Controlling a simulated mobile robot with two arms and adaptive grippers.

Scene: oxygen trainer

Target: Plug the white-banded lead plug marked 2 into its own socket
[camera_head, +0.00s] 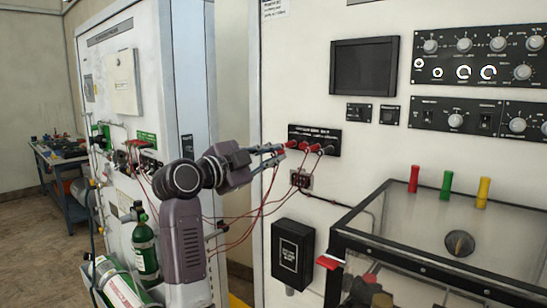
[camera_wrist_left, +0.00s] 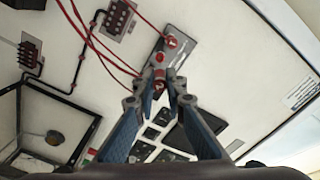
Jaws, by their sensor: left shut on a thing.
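My left gripper (camera_head: 279,152) reaches in from the left to the black socket panel (camera_head: 314,133) on the white cabinet wall. It is shut on a red lead plug at the panel's left end. In the left wrist view the fingertips (camera_wrist_left: 171,84) close around a red plug (camera_wrist_left: 160,72) in front of the grey panel strip (camera_wrist_left: 184,48). Another red plug (camera_wrist_left: 172,41) sits beyond it. More red plugs (camera_head: 316,147) sit along the panel to the right of the gripper. The number marks cannot be read, and I cannot tell whether the held plug is seated.
Red leads (camera_head: 265,200) hang from the panel and loop left. A small terminal block (camera_head: 301,180) and a black box (camera_head: 293,254) are below. A glass-topped case (camera_head: 440,240) with coloured handles stands at right. A green cylinder (camera_head: 145,250) stands at left.

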